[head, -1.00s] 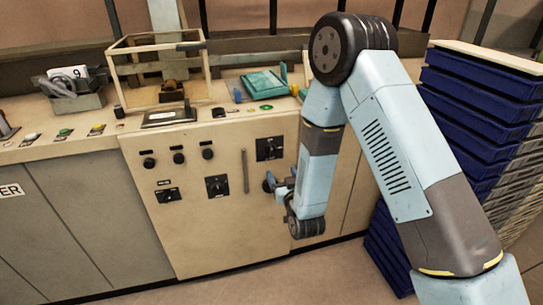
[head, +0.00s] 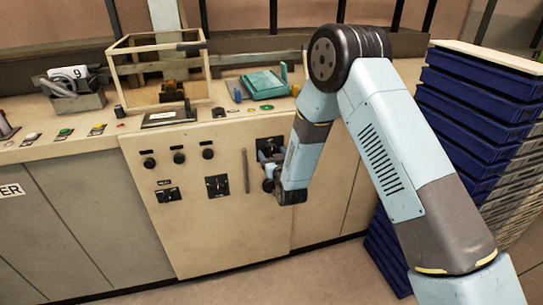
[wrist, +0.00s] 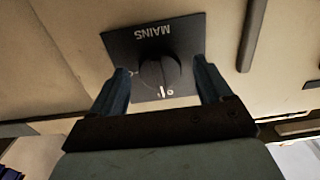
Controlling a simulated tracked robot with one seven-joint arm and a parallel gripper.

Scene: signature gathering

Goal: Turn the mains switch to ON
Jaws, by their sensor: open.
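The mains switch is a dark square plate lettered MAINS (wrist: 138,42) with a round black knob (wrist: 160,72). It appears upside down in the wrist view, with small white marks at the knob's lower edge. I cannot tell which setting the knob is at. In the head view the switch plate (head: 268,142) is at the upper right of the cream panel, partly hidden by my gripper (head: 264,158). In the wrist view my gripper (wrist: 162,88) is open, with one finger to each side of the knob and visible gaps between. I cannot tell how far the fingertips are from the plate.
Two other rotary switches (head: 217,186) (head: 167,194) and a vertical handle (head: 246,171) are on the cream panel (head: 215,240). A row of small black knobs (head: 179,158) sits above. Stacked blue trays (head: 470,110) stand to the right. The floor in front is clear.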

